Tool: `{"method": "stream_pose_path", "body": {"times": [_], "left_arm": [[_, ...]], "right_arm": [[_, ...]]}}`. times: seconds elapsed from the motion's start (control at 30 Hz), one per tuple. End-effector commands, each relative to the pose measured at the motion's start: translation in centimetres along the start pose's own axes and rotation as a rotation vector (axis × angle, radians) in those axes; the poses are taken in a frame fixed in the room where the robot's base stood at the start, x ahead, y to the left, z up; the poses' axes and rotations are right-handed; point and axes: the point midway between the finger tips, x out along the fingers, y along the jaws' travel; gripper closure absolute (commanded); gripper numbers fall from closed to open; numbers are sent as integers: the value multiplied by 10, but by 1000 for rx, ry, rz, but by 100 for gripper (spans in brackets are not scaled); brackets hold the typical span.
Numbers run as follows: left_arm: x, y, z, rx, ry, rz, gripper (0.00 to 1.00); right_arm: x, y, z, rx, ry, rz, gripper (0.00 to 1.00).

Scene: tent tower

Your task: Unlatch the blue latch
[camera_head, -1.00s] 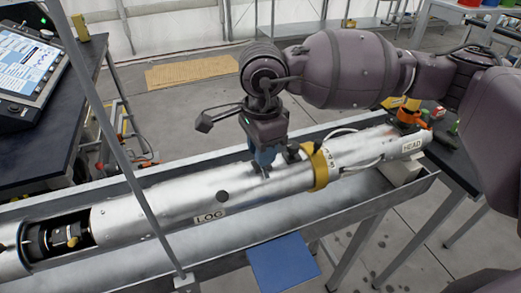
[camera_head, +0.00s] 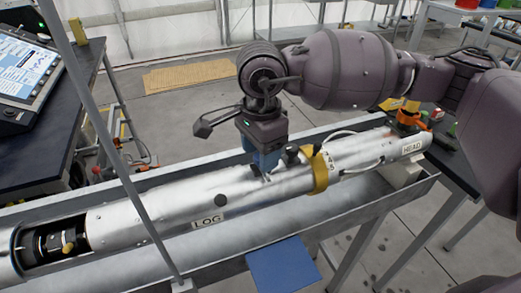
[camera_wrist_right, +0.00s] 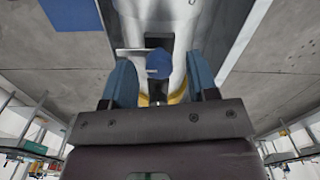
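The blue latch (camera_wrist_right: 158,63) shows in the right wrist view as a rounded blue piece on the silver tube. It lies between the two blue fingers of my right gripper (camera_wrist_right: 160,84), which are open, with a visible gap on each side. In the head view my right gripper (camera_head: 264,163) points down at the top of the silver tube (camera_head: 170,198), left of the yellow ring (camera_head: 319,172). The latch is hidden there behind the gripper. My left gripper is not in view.
The tube lies along a grey metal trough (camera_head: 350,207). A thin grey post (camera_head: 110,140) rises in front at the left. A blue panel (camera_head: 283,265) juts from the trough's near side. A black knob (camera_head: 291,153) stands on the tube close to my right gripper.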

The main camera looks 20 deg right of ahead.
Motion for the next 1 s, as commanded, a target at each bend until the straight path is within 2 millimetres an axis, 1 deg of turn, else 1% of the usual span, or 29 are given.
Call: {"method": "stream_pose_path", "body": {"times": [0.23, 0.37, 0.47, 0.8, 0.9, 1.0], "left_arm": [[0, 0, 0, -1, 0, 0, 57], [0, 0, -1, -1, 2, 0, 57], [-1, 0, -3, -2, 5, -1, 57], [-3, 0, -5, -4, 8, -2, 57], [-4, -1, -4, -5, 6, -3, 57], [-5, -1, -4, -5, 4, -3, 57]], "right_arm": [[1, 0, 0, 0, 0, 3, 46], [-5, 0, 0, 1, 1, 2, 46], [-17, 0, 0, 1, 1, 0, 46], [-78, 0, 0, 0, 0, -1, 46], [-92, 0, 0, 1, 1, 0, 46], [-100, 0, 0, 1, 0, 0, 46]]}}
